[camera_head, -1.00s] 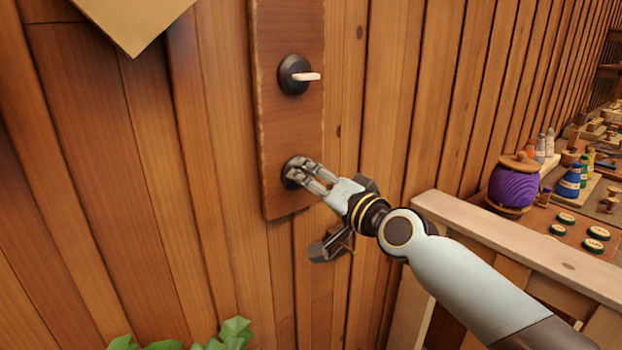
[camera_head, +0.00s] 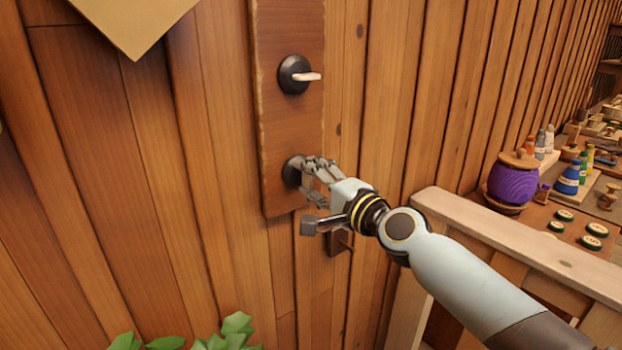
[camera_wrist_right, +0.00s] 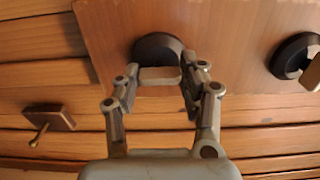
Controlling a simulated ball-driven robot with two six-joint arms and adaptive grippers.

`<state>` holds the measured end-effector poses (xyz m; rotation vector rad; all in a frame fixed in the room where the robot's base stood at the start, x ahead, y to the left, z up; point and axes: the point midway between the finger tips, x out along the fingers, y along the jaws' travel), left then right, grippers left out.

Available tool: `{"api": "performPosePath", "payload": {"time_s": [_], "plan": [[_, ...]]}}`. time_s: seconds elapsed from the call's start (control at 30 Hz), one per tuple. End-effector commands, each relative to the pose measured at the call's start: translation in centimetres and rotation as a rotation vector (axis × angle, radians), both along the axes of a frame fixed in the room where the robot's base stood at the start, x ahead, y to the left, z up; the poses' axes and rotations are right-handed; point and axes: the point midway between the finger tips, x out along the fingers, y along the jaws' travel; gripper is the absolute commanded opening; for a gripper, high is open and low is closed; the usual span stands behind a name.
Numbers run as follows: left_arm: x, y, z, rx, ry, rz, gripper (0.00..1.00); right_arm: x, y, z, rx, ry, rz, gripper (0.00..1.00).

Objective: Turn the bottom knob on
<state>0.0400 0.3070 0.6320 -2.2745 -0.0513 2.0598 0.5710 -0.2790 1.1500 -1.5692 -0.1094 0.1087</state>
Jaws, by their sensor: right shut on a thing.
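The bottom knob (camera_head: 291,171) is a dark round base on the lower part of a brown wooden board (camera_head: 290,125) on the wall. In the right wrist view, the base (camera_wrist_right: 158,48) carries a pale handle (camera_wrist_right: 160,76) that lies between my fingers. My right gripper (camera_head: 318,172) is shut on this handle; in the head view it hides most of it. The upper knob (camera_head: 295,74) has a dark base and a pale handle pointing right. It also shows at the right edge of the right wrist view (camera_wrist_right: 292,56). My left gripper is not in view.
A wooden rail (camera_head: 510,245) stands at the right, by a bench with a purple spool (camera_head: 514,184) and small bottles. A small wall peg (camera_wrist_right: 43,124) sits near the board. Green leaves (camera_head: 225,335) are at the bottom.

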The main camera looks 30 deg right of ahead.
Motion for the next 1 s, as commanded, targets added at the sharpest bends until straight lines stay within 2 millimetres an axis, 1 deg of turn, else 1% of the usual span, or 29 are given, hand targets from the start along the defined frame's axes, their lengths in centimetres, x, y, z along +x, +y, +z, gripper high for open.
{"api": "performPosePath", "payload": {"time_s": [0.5,0.53,0.67,0.7,1.0], "plan": [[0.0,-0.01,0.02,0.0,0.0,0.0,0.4,-0.01,-0.01,-0.06,0.019,0.004,0.0,0.09],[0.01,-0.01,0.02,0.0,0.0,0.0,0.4,-0.01,-0.01,-0.06,0.018,0.003,0.0,0.45],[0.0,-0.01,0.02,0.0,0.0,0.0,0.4,-0.01,-0.01,-0.05,0.017,0.003,0.0,0.62],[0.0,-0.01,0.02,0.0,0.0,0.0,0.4,-0.01,-0.01,-0.04,0.017,0.003,0.0,0.65],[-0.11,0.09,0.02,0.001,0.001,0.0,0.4,-0.27,-0.06,-0.07,0.015,0.003,0.0,0.65]]}}
